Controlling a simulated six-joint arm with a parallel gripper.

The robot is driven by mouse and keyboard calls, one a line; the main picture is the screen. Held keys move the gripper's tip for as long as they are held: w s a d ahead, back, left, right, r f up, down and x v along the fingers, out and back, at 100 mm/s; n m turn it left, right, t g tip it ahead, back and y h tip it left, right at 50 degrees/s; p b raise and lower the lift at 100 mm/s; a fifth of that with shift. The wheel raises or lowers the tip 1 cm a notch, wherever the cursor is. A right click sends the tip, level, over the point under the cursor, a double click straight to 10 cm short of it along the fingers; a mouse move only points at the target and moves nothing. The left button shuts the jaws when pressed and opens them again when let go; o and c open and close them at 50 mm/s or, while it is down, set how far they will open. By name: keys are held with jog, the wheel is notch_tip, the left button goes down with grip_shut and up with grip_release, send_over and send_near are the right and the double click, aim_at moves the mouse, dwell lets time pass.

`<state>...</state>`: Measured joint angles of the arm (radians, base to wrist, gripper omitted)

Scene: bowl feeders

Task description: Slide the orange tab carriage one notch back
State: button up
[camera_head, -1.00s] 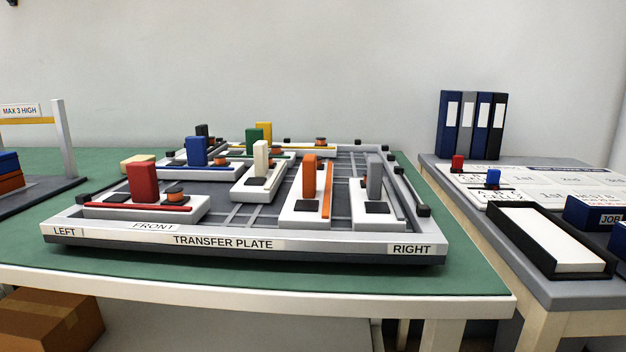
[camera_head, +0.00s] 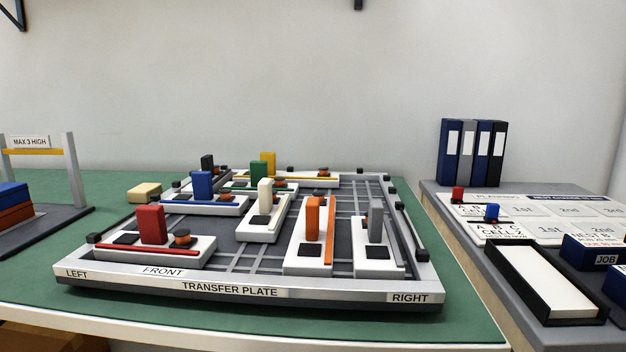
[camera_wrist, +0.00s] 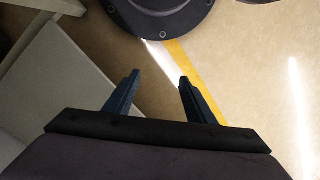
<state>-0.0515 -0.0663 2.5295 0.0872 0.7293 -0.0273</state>
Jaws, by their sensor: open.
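The orange tab carriage is a white block with an upright orange tab (camera_head: 313,218) and an orange stripe along its right side. It sits at the front right of the transfer plate (camera_head: 230,290), lengthwise front to back, between the white-tab carriage (camera_head: 264,212) and the grey-tab carriage (camera_head: 375,240). My gripper (camera_wrist: 156,83) shows only in the wrist view. Its two dark fingers are apart with nothing between them, above the floor and away from the plate.
Carriages with red (camera_head: 151,225), blue (camera_head: 202,187), green (camera_head: 258,170) and yellow tabs stand on the plate's left and back. Rails show bare behind the orange carriage. A black-rimmed tray (camera_head: 540,285) and binders (camera_head: 470,152) are on the right table.

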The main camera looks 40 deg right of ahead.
jog(key=a+r+g+y+p, duration=0.1)
jog(key=a+r+p, duration=0.2)
jog(key=r+p, duration=0.4)
jog(key=a+r+g+p, duration=0.1)
jog(key=a+r+p, duration=0.3)
jog(key=r+p, duration=0.35)
notch_tip(320, 180, up, 41)
jog(key=m+t+y+p, duration=0.2)
jog(key=m+t+p, duration=0.4)
jog(key=m+p, duration=2.75)
send_over(313, 201)
jog(key=s+d+p, duration=0.2)
jog(key=p, duration=0.5)
jog(key=n, duration=0.6)
jog(key=shift+p+x, duration=0.55)
jog(key=shift+x, duration=3.3)
jog(key=shift+d, duration=0.15)
